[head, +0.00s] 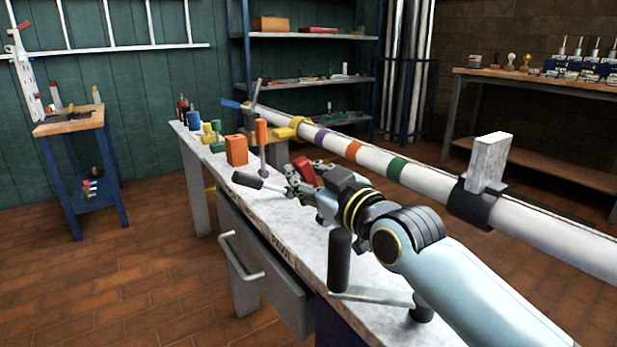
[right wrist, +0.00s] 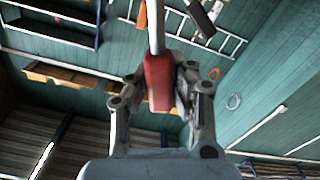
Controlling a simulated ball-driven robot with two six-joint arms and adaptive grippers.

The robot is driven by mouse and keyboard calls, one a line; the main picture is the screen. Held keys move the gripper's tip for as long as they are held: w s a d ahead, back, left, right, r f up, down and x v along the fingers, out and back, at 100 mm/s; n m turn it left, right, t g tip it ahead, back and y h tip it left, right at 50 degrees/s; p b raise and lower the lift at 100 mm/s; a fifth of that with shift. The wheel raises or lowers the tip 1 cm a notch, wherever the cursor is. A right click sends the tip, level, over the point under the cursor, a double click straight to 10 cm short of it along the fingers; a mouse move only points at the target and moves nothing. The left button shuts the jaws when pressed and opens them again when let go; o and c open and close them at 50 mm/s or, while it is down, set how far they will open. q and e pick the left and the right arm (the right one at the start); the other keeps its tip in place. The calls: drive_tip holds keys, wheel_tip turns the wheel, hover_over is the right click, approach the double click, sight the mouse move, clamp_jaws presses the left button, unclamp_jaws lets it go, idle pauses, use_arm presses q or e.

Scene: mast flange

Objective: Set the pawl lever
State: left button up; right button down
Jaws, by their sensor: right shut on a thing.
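The pawl lever shows as a red grip (head: 305,170) above the bench, near the lettering "PAWL" on the bench's front edge. In the right wrist view the red grip (right wrist: 159,82) sits between my fingers, with a pale rod running on from it. My right gripper (head: 298,184) is shut on this red grip; it also shows in the right wrist view (right wrist: 158,92). The lever's lower end is hidden in the head view by the gripper and arm. My left gripper is in neither view.
The long bench (head: 222,168) carries an orange block (head: 236,150), an orange-handled upright lever (head: 262,134) and a black-handled lever (head: 247,180) close to my gripper. A crank with a black grip (head: 340,262) stands nearer. A banded white mast (head: 440,180) runs behind my right arm.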

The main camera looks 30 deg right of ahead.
drive_tip(key=c, duration=1.1)
unclamp_jaws()
drive_tip(key=shift+s, duration=0.1)
drive_tip(key=s, duration=0.7)
drive_tip(key=shift+s+d, duration=0.2)
drive_tip(key=shift+d, duration=0.1)
